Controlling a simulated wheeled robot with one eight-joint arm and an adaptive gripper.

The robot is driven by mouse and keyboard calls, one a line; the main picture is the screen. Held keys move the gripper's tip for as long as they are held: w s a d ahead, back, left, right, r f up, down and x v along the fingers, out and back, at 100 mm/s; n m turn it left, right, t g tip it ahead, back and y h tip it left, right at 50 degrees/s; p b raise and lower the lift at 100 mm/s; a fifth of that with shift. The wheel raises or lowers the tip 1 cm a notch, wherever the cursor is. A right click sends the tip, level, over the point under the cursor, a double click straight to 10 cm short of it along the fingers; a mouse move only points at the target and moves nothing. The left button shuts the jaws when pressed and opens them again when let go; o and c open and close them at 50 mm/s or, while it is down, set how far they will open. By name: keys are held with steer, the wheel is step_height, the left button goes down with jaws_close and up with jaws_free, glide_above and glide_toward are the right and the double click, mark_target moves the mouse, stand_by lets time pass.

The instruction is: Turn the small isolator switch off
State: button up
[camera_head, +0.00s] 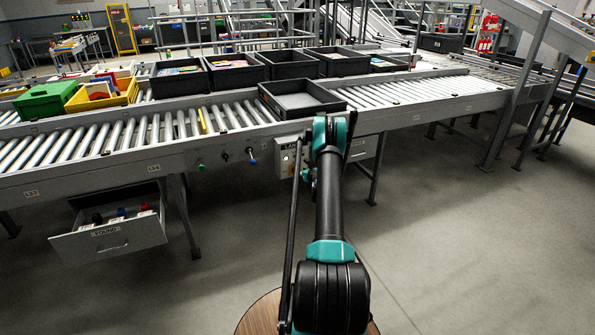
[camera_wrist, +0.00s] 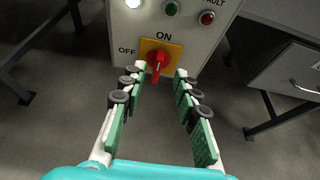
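The isolator switch is a red rotary handle (camera_wrist: 158,62) on a yellow plate (camera_wrist: 176,47) in the wrist view. ON is printed above it and OFF to its left. The handle stands nearly upright, in line with ON. My gripper (camera_wrist: 157,77) is open, its green-padded fingers spread to either side of the handle's lower end. I see no clear contact with it. In the head view the grey control box (camera_head: 287,163) hangs under the conveyor edge, largely hidden behind my arm. The switch and my gripper are hidden there.
The box carries a lit white lamp (camera_wrist: 133,3), a green button (camera_wrist: 171,8) and a red button (camera_wrist: 207,18). The roller conveyor (camera_head: 150,128) holds black bins, one black tray (camera_head: 300,103) just above the box. An open drawer (camera_head: 110,238) juts out at left. The floor at right is clear.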

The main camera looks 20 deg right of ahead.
steer(key=x, duration=0.6)
steer(key=shift+w, duration=0.25)
steer(key=shift+f, duration=0.15)
jaws_close()
